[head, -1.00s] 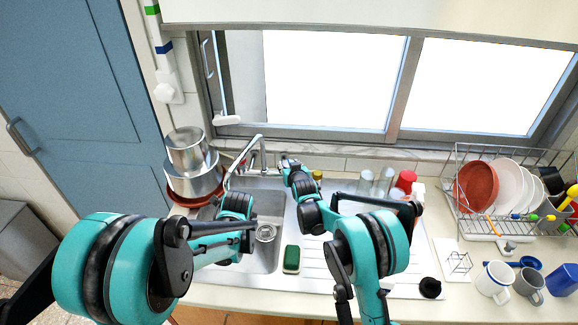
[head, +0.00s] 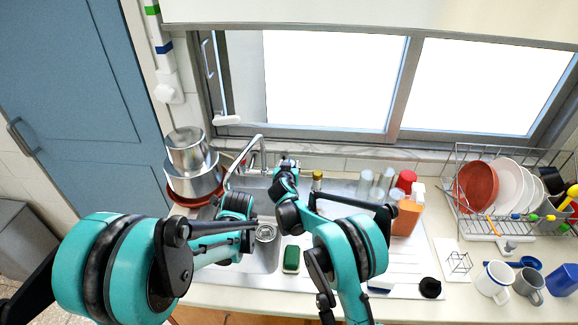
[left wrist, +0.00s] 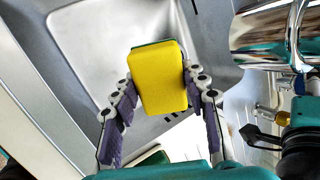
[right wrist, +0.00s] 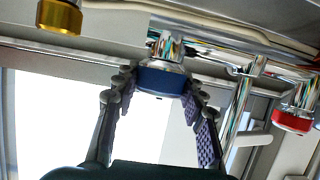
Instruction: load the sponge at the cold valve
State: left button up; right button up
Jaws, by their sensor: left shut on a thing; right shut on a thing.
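The yellow sponge (left wrist: 158,80) with a green back is between the fingers of my left gripper (left wrist: 160,88), over the sink basin in the left wrist view. In the head view my left gripper (head: 235,210) is low over the basin, its fingers and sponge hidden by the arm. The blue valve knob (right wrist: 161,80) is between the fingers of my right gripper (right wrist: 158,90), which touch its sides. In the head view my right gripper (head: 286,165) is at the wall behind the sink. A red valve knob (right wrist: 292,121) is further right in the right wrist view.
A green block (head: 291,259) lies on the sink's front right. The curved faucet (head: 243,155) rises behind the basin. Stacked pots (head: 192,160) stand left. Glasses (head: 365,183), an orange bottle (head: 407,217), a dish rack (head: 505,195) and mugs (head: 494,280) stand right.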

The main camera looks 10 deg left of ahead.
jog(key=o, duration=1.2)
jog(key=shift+f, duration=0.1)
jog(key=v, duration=1.2)
pick_arm(q)
jog(key=s+d, duration=0.3)
jog(key=s, duration=0.4)
jog(key=shift+s, duration=0.25)
